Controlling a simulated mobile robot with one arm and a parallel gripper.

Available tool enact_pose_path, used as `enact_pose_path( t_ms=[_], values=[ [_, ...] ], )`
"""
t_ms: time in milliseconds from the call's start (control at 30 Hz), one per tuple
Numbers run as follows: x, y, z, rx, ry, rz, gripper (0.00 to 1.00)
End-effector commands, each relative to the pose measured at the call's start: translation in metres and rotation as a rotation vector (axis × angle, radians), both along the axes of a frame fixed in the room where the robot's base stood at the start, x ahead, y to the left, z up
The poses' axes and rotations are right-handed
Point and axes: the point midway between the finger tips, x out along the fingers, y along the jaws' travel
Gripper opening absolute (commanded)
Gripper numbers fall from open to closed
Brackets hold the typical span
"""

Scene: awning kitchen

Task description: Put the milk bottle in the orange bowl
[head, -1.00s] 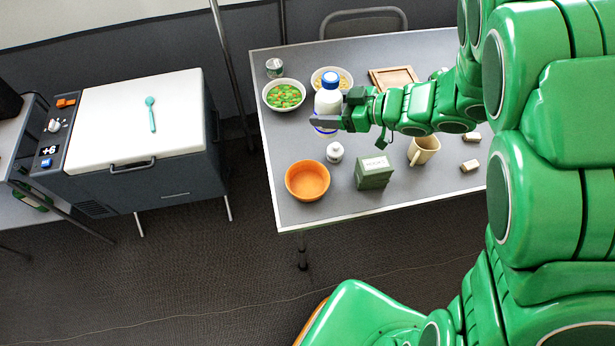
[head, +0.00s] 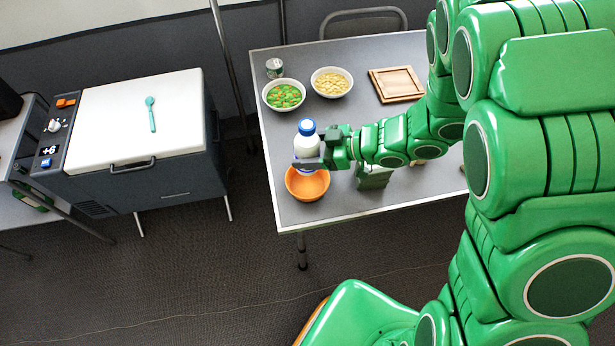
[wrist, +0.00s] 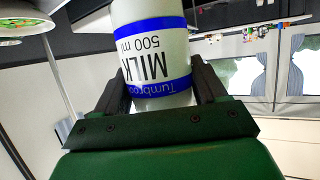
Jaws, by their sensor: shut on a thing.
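The milk bottle (head: 306,142) is white with a blue cap and blue bands. My gripper (head: 309,163) is shut on it and holds it upright, its lower end over or in front of the far part of the orange bowl (head: 307,186) in the head view. I cannot tell whether the bottle touches the bowl. In the wrist view the milk bottle (wrist: 155,55) is between the two dark fingers (wrist: 160,88), its label upside down. The bowl stands near the table's front left corner, and no contents show in its visible part.
On the grey table (head: 240,222) stand a bowl of green and orange food (head: 284,95), a bowl of pale food (head: 332,82), a can (head: 274,68) and a wooden frame (head: 397,84). A green box (head: 373,177) is right of the orange bowl, partly behind my arm.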

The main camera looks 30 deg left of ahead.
Motion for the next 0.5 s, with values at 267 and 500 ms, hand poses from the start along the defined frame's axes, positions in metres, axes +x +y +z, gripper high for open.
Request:
enact_pose_path(
  t_ms=[267, 500],
  values=[
    [0.001, 0.0, -0.019, -0.001, 0.0, -0.001, 0.17],
    [0.001, 0.0, -0.03, 0.0, 0.002, -0.002, 0.17]
  ],
)
